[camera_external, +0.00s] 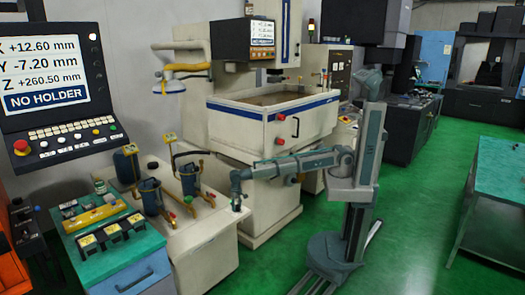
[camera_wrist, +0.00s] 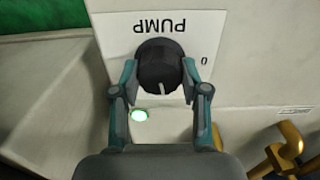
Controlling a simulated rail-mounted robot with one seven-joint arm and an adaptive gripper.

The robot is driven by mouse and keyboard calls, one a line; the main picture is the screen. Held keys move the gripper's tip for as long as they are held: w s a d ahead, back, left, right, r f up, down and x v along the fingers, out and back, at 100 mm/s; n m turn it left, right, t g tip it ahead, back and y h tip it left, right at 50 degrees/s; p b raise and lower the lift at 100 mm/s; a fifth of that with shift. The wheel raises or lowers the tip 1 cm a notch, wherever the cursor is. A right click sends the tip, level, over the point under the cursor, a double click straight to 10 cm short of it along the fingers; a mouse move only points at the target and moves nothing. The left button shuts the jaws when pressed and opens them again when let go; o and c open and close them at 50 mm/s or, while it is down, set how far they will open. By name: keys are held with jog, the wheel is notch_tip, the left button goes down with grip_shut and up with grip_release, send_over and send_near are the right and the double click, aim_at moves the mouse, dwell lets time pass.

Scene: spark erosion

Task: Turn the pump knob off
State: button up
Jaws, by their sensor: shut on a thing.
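The black round pump knob (camera_wrist: 158,62) sits on a white plate with the word PUMP, upside down in the wrist view. Its white pointer line faces the bottom of that picture. A 0 mark (camera_wrist: 204,61) is to the right of the knob. My gripper (camera_wrist: 160,75) is shut on the knob, one teal finger on each side. In the external view, my gripper (camera_external: 238,205) is at the right end of the pale tank unit (camera_external: 205,240); the knob cannot be made out there.
Brass-coloured pipe fittings (camera_wrist: 285,150) are at the lower right of the wrist view. In the external view, blue filter canisters (camera_external: 150,197) stand on the tank unit, left of my gripper. The erosion machine (camera_external: 275,125) stands behind my arm.

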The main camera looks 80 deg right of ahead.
aim_at(237, 206)
jog(key=n, duration=0.8)
jog(key=shift+b, duration=0.35)
jog(key=n, duration=0.4)
jog(key=shift+n, duration=1.9)
jog(key=o, duration=1.1)
jog(key=shift+o, duration=0.2)
notch_tip(237, 206, up, 12)
